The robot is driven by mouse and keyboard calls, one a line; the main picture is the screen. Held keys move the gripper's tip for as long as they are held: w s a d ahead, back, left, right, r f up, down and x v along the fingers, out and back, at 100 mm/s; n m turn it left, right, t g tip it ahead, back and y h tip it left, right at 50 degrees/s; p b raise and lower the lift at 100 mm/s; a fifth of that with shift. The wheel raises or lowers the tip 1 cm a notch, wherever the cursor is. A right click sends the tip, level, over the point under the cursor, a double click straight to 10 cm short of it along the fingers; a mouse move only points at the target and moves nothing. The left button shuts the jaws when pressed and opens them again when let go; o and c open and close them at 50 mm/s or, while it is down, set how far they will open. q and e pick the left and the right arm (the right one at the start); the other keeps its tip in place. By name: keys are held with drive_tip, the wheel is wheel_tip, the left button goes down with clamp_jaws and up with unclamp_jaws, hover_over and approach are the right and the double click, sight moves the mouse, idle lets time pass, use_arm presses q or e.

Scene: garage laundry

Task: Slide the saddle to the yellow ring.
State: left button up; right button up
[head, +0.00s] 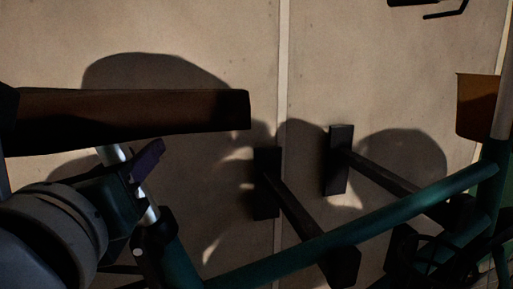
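The saddle (130,116) is a long dark brown block at the left. It sits above the silver seat post (151,214), which slants down into a dark clamp (155,238) on the teal bicycle frame (300,258). My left gripper (138,172) comes in from the lower left, just under the saddle and at the post. One dark purple finger shows beside the post; the other finger is not clear, so I cannot tell whether it is open or grips the post. I see no yellow ring. My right gripper is not in view.
Two black wall brackets (266,184) (338,160) reach out from the beige panelled wall (300,60) to the frame. A brown-orange object (477,106) is at the right by an upright tube. A black hook (440,8) is at the top right. The upper middle is clear.

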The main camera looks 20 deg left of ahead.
use_arm(q)
clamp_jaws()
drive_tip(key=shift+r, duration=0.1)
idle(0.8)
